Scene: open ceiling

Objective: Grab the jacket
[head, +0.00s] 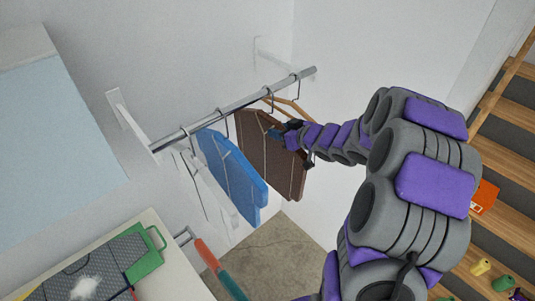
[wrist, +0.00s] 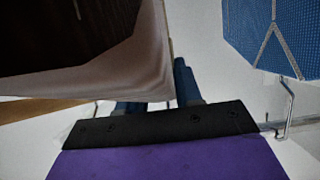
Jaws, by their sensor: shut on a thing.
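A brown jacket (head: 264,150) hangs on a wooden hanger from the metal rail (head: 230,107). A blue jacket (head: 232,172) hangs to its left on the same rail. My gripper (head: 280,133) is at the upper part of the brown jacket, near the hanger. In the wrist view, my gripper (wrist: 160,98) is shut on the dark brown jacket (wrist: 70,40), whose paler edge passes between the fingers. The blue jacket (wrist: 278,35) shows at the upper right of the wrist view, apart from the fingers. Part of the grip is hidden by the cloth.
A table (head: 165,265) with a green board (head: 145,257) stands at the lower left. Wooden stairs (head: 505,165) rise at the right. An orange and green pole (head: 218,268) stands below the rail.

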